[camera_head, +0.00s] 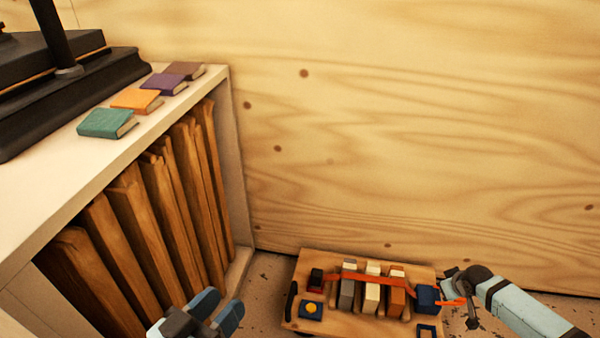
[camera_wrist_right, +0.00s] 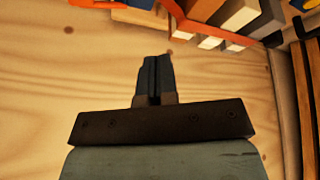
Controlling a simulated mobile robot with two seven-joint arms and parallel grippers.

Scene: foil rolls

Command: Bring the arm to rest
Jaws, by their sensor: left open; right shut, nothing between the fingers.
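My left gripper (camera_head: 222,306) shows at the bottom of the head view, left of centre. Its two blue-grey fingers are apart and nothing shows between them. My right gripper (camera_wrist_right: 153,62) shows in the right wrist view with its dark fingers together and nothing held. Pale wood fills the picture around it, and coloured blocks lie along the top edge. A light blue-grey piece with dark joints (camera_head: 525,315) enters the head view at the lower right, beside the board.
A wooden board (camera_head: 350,326) carries several upright blocks under an orange strap (camera_head: 375,280). A shelf (camera_head: 25,225) at left holds brown slats; green (camera_head: 103,123), orange (camera_head: 134,99), purple (camera_head: 165,84) and brown books lie on top. A plywood wall (camera_head: 420,120) closes the back.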

